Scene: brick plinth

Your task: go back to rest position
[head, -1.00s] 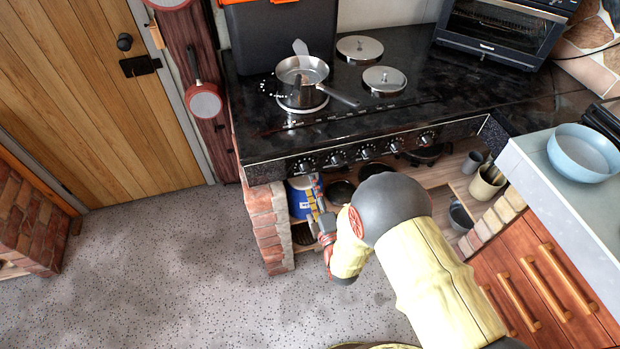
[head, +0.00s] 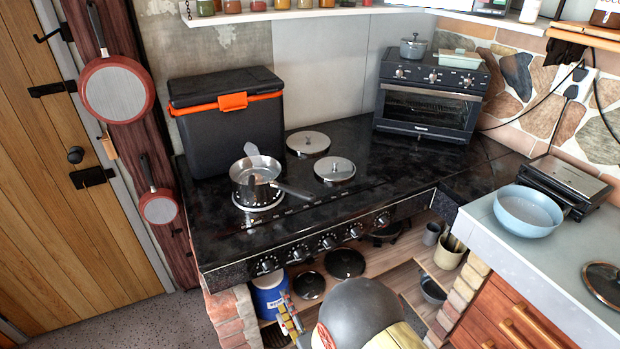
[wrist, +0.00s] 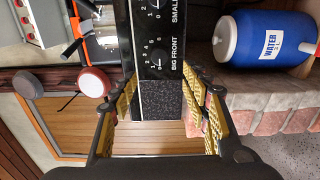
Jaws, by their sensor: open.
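My gripper (head: 289,318) is low in the head view, in front of the stove's lower shelf, with part of my arm beside it. In the wrist view its two yellow-padded fingers (wrist: 163,100) stand wide apart with nothing between them. Beyond the fingers are the stove's front panel with dials (wrist: 157,45) and a brick pillar (wrist: 285,100). The gripper appears clear of both, though the exact gap is hard to tell.
A blue water container (head: 269,297) stands on the shelf beside the brick pillar (head: 233,318). A saucepan (head: 255,181) sits on the stove (head: 370,192). A blue bowl (head: 527,211) is on the right counter. Floor shows at lower left.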

